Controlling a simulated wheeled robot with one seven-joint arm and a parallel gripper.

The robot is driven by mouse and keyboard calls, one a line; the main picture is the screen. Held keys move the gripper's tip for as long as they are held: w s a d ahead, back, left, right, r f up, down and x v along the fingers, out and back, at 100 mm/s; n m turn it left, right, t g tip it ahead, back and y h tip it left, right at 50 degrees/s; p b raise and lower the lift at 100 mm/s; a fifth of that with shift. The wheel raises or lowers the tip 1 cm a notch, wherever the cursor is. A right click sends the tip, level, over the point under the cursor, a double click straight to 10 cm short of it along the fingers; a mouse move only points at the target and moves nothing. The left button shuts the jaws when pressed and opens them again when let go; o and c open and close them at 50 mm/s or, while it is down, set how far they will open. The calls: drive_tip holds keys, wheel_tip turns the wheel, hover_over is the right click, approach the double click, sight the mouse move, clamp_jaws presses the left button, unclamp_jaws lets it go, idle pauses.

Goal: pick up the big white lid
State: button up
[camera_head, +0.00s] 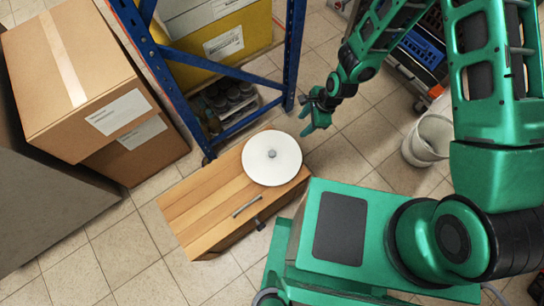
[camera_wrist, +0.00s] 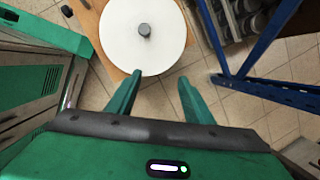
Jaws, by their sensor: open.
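The big white lid (camera_head: 258,162) is a flat round disc with a small grey knob at its centre. It lies on the right end of a wooden bench or cabinet top (camera_head: 190,206). In the wrist view the lid (camera_wrist: 120,38) is at the top, beyond my fingertips, with its knob in full view. My gripper (camera_head: 306,117) is open and empty, up and to the right of the lid in the head view, apart from it. In the wrist view the two green fingers (camera_wrist: 160,78) are spread, with tiled floor showing between them.
A blue rack post (camera_head: 292,60) stands close behind the lid. Cardboard boxes (camera_head: 60,85) are stacked at left. A white bucket (camera_head: 428,140) stands on the floor at right. Open floor lies between bucket and bench.

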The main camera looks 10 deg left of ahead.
drive_tip(key=m+y, duration=0.1)
drive_tip(key=m, duration=0.1)
approach(272, 153)
drive_tip(key=shift+x, duration=4.15)
drive_tip(key=shift+w, duration=0.1)
clamp_jaws()
